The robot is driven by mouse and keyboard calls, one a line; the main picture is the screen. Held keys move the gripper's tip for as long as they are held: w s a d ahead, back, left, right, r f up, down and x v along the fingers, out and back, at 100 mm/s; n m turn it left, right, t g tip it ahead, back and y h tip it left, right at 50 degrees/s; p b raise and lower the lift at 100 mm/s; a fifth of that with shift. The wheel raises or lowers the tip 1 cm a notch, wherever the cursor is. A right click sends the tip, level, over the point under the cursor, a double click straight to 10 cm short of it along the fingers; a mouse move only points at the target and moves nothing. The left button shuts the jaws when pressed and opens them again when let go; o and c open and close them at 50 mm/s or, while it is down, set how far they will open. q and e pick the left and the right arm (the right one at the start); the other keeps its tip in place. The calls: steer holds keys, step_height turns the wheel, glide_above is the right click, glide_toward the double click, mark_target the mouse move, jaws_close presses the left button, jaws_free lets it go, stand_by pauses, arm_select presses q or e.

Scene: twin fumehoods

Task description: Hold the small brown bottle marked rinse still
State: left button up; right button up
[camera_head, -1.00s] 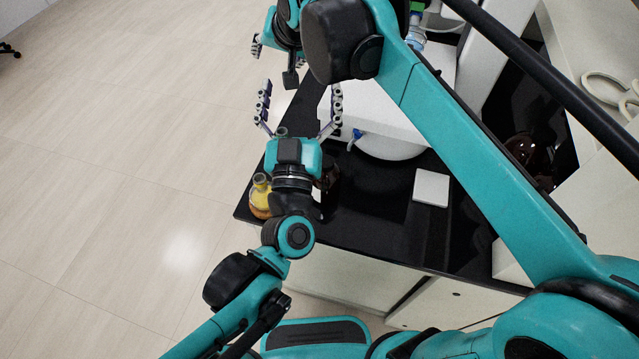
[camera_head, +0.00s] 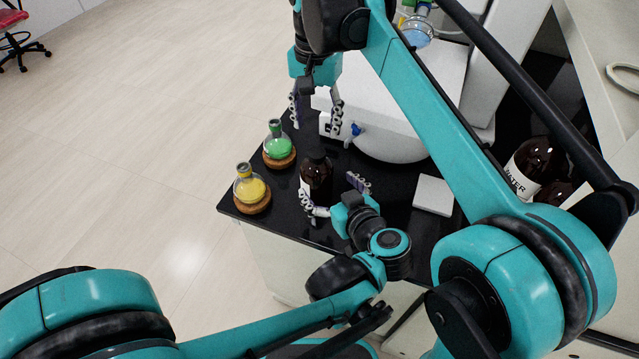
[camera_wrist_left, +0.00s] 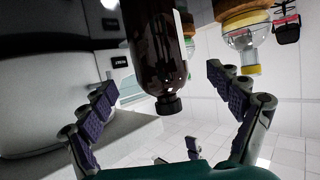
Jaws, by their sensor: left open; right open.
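A small brown bottle (camera_head: 316,172) with a dark cap stands upright on the black worktop; a white label shows on its side, its wording not readable. My left gripper (camera_head: 334,190) is open just in front of it, one finger to each side. In the left wrist view the bottle (camera_wrist_left: 156,50) appears upside down, its cap (camera_wrist_left: 168,105) between the spread fingers of the left gripper (camera_wrist_left: 162,85), with visible gaps on both sides. My right gripper (camera_head: 316,112) is open and empty, beyond the bottle, with its fingers pointing down.
A yellow flask (camera_head: 250,187) and a green flask (camera_head: 278,146) stand on cork rings left of the bottle, near the worktop edge. A white appliance (camera_head: 400,135) stands behind, and a white square pad (camera_head: 433,195) lies to the right. A brown bottle marked WATER (camera_head: 532,168) is farther right.

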mark_target(317, 152)
arm_select(q)
steer(key=x, duration=0.6)
steer(key=shift+w, duration=0.2)
steer(key=shift+r, duration=0.1)
jaws_close()
arm_select(e)
steer(key=m, duration=0.3)
steer(key=shift+m, duration=0.3)
steer(key=m, duration=0.4)
steer(key=shift+w+m, duration=0.1)
steer(key=shift+m, duration=0.3)
steer(key=m, duration=0.4)
steer(key=shift+m, duration=0.3)
steer(key=m, duration=0.4)
steer(key=shift+m, duration=0.3)
steer(key=shift+f, duration=4)
